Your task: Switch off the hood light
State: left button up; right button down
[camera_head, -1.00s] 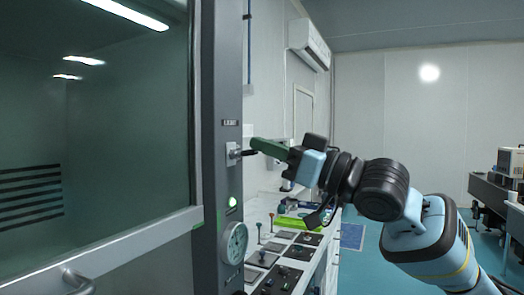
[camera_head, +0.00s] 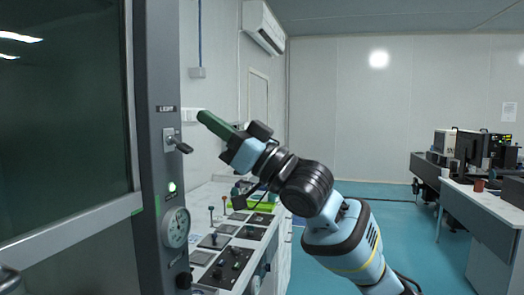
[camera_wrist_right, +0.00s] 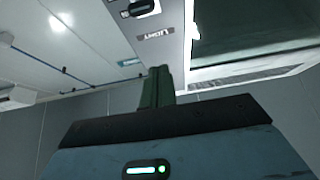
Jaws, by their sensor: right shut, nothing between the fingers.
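The hood (camera_head: 62,120) has a dark glass pane at the left of the head view. Its grey post carries the LIGHT label (camera_head: 166,108) and, below it, the light switch (camera_head: 172,140). The switch's dark lever points right and slightly down. My right gripper (camera_head: 204,118) has green fingers, shut and empty, just right of the switch and above its lever, apart from it in the picture. In the wrist view, the closed fingers (camera_wrist_right: 157,85) show below the upside-down LIGHT label (camera_wrist_right: 155,35), with the switch (camera_wrist_right: 140,8) at the top edge. My left gripper is out of view.
A green lamp (camera_head: 172,187) glows on the post above a round gauge (camera_head: 176,227). A bench (camera_head: 213,196) with control panels and knobs stands right of the post. A table (camera_head: 480,207) with equipment is at the far right. Open floor lies between.

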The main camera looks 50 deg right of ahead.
pick_arm(q)
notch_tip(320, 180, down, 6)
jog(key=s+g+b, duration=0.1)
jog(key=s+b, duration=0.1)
jog(key=b, duration=0.3)
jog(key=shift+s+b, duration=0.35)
pick_arm(e)
jog(key=s+d+f, duration=0.2)
jog(key=s+f, duration=0.4)
jog(key=f, duration=0.1)
jog(key=shift+d+f, duration=0.25)
jog(key=shift+f, duration=0.05)
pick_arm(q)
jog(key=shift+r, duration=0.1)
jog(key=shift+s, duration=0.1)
